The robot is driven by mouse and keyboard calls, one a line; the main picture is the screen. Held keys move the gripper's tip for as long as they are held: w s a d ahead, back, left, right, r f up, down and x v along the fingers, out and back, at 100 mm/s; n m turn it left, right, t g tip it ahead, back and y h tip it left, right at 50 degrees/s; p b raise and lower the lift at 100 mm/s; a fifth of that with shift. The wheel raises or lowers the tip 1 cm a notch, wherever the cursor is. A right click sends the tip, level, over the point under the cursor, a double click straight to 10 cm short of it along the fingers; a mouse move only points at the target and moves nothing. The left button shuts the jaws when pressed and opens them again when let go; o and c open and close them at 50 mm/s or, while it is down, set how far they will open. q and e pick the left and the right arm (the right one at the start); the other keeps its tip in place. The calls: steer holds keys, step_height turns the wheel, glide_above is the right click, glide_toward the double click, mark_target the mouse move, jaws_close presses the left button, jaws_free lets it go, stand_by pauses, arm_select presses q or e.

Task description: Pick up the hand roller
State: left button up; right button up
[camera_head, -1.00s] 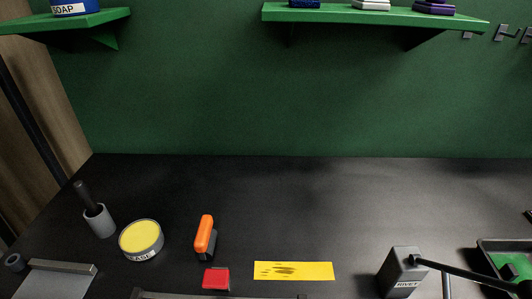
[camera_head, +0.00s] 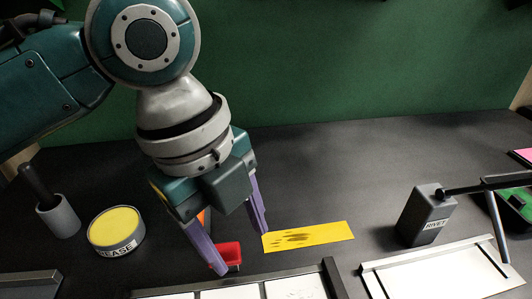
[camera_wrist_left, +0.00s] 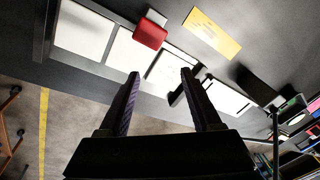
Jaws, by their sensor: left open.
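My left gripper (camera_head: 242,251) comes in from the upper left, open and empty, its purple fingers pointing down. It is over the near part of the bench, by a red block (camera_head: 226,255). An orange-topped tool (camera_head: 207,216) is mostly hidden behind the gripper. A grey cylinder with a dark handle (camera_head: 58,216) stands at the left. I cannot tell for certain which of these two is the hand roller. In the left wrist view the open fingers (camera_wrist_left: 161,74) frame pale panels, with the red block (camera_wrist_left: 150,34) beyond the tips. My right gripper is not in view.
A yellow-topped grease tin (camera_head: 116,230) stands left of the gripper. A smudged yellow sheet (camera_head: 308,236) lies to its right. The bench behind the yellow sheet is clear.

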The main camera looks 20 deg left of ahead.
arm_select(q)
steer(key=w+a+m+b, duration=0.2)
steer(key=a, duration=0.2)
steer(key=w+a+r+m+y+b, duration=0.1)
steer(key=w+a+m+b, duration=0.1)
steer(key=w+a+m, duration=0.1)
steer(key=w+a+r+m+g+b, duration=0.1)
steer(key=w+a+m+b, duration=0.1)
steer(key=a, duration=0.3)
steer(key=shift+w+y, duration=0.3)
steer(key=shift+y, duration=0.1)
steer(key=shift+m, duration=0.3)
step_height(320, 180, down, 10)
steer(key=shift+r+b, duration=0.2)
steer(key=shift+b, duration=0.9)
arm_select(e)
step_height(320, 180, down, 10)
arm_select(q)
jaws_close()
